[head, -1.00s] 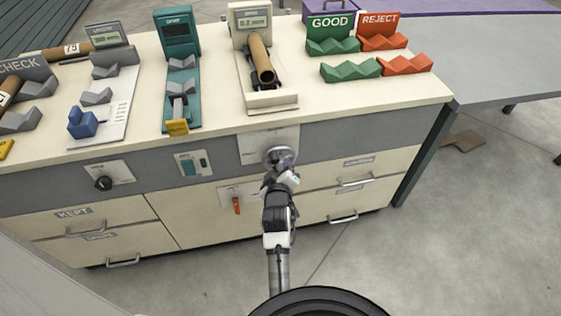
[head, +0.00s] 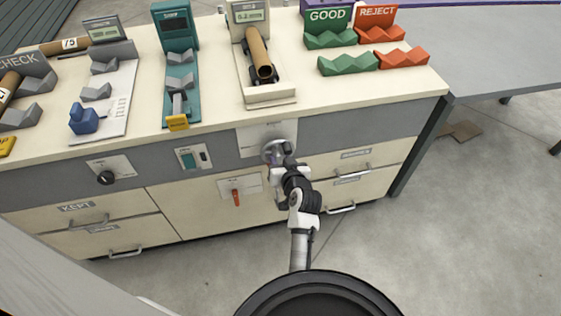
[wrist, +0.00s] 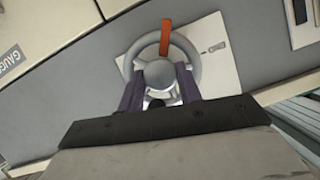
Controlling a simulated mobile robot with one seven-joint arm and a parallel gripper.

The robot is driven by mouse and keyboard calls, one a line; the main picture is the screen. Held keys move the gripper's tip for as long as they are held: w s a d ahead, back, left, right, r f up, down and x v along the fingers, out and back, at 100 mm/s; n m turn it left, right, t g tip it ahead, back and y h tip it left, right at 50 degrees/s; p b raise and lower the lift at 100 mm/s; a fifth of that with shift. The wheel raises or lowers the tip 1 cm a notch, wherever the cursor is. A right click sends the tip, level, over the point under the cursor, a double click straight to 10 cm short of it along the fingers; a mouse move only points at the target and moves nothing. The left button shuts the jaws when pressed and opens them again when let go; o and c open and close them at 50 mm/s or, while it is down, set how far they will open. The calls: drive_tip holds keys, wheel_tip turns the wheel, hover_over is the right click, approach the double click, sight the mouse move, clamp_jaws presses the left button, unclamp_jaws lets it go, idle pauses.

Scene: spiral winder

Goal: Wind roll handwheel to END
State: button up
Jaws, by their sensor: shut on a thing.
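The grey roll handwheel (head: 275,150) is on a pale plate (head: 253,139) on the bench's front. In the wrist view the handwheel's ring (wrist: 197,62) shows with a round grey part (wrist: 159,73) and an orange bar (wrist: 165,38) across the rim at the top. My gripper (head: 281,160) is at the handwheel. In the wrist view its two purple fingers (wrist: 159,80) stand on both sides of the round grey part, shut on the handwheel. The exact contact is partly hidden. I cannot read any END mark.
A cardboard tube (head: 260,55) lies in a holder on the bench above the handwheel. A red lever (head: 236,197), a black knob (head: 105,177) and drawer handles (head: 341,209) stand out from the bench's front. Open floor (head: 460,240) lies to the right.

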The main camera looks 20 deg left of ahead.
drive_tip(key=m+y+b, duration=0.1)
drive_tip(key=m, duration=0.1)
drive_tip(key=m+g+y+b, duration=0.1)
drive_tip(key=m, duration=0.1)
drive_tip(key=shift+w+d+f+m+y, duration=0.2)
drive_tip(key=shift+m+y, duration=0.1)
drive_tip(key=shift+y, duration=0.1)
drive_tip(key=m+y+b, duration=0.2)
drive_tip(key=m, duration=0.1)
drive_tip(key=shift+m+b, duration=0.3)
idle(0.4)
drive_tip(key=o, duration=1)
drive_tip(key=shift+s, duration=0.1)
